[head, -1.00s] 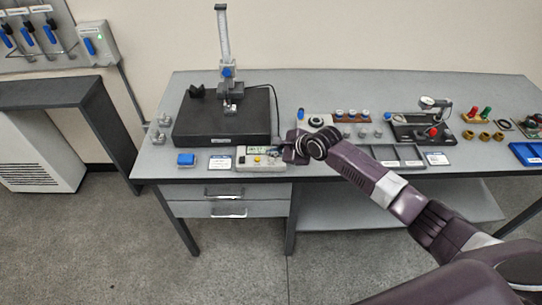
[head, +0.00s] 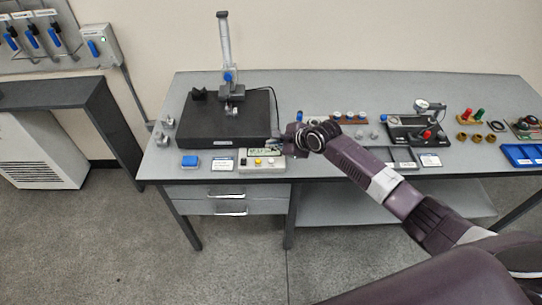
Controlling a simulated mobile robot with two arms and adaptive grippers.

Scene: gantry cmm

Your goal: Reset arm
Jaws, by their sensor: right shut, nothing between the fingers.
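My right gripper (head: 274,145) is at the end of my dark purple right arm, which reaches in from the lower right. It is small in the view and sits just above the right end of the control box (head: 251,163), by the right front of the black surface plate (head: 205,134). Its fingers are shut with nothing between them. I cannot tell whether it touches the box. The box has a green display and yellow, white and red buttons. My left gripper is not in the head view.
Drawers (head: 229,199) are below. The floor in front is clear.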

